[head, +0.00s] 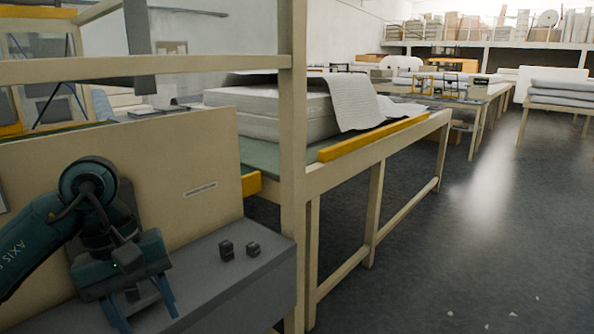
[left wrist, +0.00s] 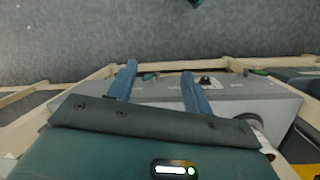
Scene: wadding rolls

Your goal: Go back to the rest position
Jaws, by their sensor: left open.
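My left gripper (head: 143,304) is at the lower left of the head view, pointing down over a grey box-like bench (head: 235,285). Its two blue fingers are apart with nothing between them. In the left wrist view the open fingers (left wrist: 160,72) reach out over the grey bench top (left wrist: 240,90). My right gripper is not seen in the head view.
Two small dark knobs (head: 239,249) stand on the bench, right of my left gripper. A beige panel (head: 200,150) rises behind it, and a wooden post (head: 293,150) stands to the right. A long table (head: 375,150) carries white wadding (head: 265,105). Open floor (head: 480,240) lies at right.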

